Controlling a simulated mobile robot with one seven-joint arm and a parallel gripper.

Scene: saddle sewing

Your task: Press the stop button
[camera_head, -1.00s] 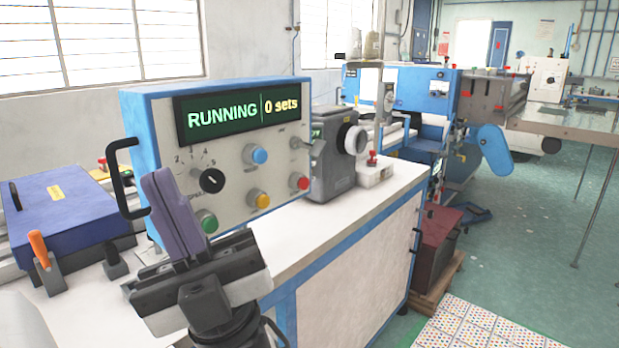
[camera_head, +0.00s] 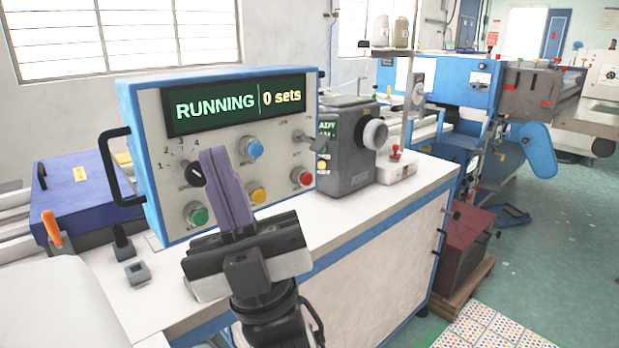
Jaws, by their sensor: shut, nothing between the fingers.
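The control box (camera_head: 145,95) is a blue-framed panel on the white bench. Its display (camera_head: 235,101) reads "RUNNING" and "0 sets". A red button (camera_head: 302,176) sits at the panel's lower right; its label is too small to read. A yellow button (camera_head: 257,194), a green button (camera_head: 198,216) and a blue button (camera_head: 254,149) are also on the panel. My gripper (camera_head: 213,155) is shut and empty, its purple fingers pointing up in front of the panel. It covers part of the panel between the dial and the yellow button, left of the red button.
A black dial (camera_head: 195,173) and a small lever (camera_head: 314,139) are on the panel. A grey machine (camera_head: 345,150) with a handwheel stands just right of it. A small white box with a red knob (camera_head: 395,152) is further right. The bench front (camera_head: 385,255) is in view.

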